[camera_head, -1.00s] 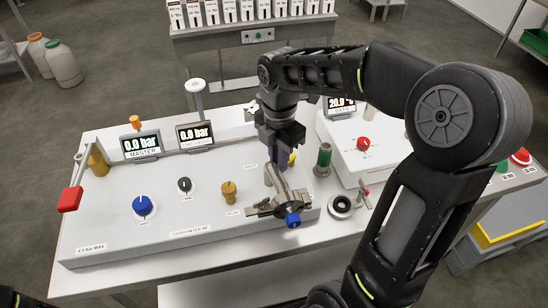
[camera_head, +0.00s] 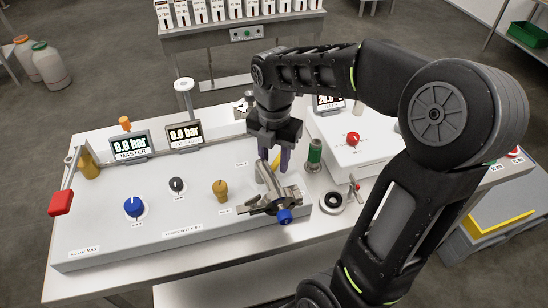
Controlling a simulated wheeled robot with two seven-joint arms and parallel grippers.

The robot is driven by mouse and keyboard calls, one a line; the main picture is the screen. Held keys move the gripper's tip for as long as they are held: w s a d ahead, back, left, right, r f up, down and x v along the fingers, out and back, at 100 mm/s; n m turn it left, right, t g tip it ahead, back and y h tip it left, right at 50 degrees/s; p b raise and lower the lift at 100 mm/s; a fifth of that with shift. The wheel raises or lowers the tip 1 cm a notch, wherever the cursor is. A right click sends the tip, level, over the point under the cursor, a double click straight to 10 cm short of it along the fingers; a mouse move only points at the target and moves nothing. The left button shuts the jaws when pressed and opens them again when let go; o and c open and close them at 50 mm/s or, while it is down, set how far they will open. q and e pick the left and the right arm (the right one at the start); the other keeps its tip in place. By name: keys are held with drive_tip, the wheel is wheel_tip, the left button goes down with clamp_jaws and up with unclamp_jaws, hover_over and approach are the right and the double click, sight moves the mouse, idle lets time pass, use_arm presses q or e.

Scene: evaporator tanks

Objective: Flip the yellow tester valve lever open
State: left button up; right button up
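My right gripper (camera_head: 274,168) points down over the right end of the white tester panel (camera_head: 100,235). Its two purple fingers are apart, with a gap between them. A small yellow piece (camera_head: 276,161), apparently the tester valve lever, shows in or behind that gap. It is mostly hidden, so I cannot tell its position or whether the fingers touch it. A grey metal fitting (camera_head: 268,186) with a blue end cap (camera_head: 285,216) stands just in front of the fingers.
The panel carries a blue knob (camera_head: 134,207), a black knob (camera_head: 177,185) and a brass knob (camera_head: 220,188). A green cylinder (camera_head: 314,153) and a white box with a red knob (camera_head: 353,139) stand close on the right.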

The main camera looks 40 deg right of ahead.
sight(273, 165)
drive_tip(key=shift+r, duration=0.1)
wheel_tip(273, 165, up, 8)
drive_tip(key=shift+f+b, duration=0.2)
drive_tip(key=shift+b, duration=0.15)
drive_tip(key=shift+a, duration=0.1)
idle(0.3)
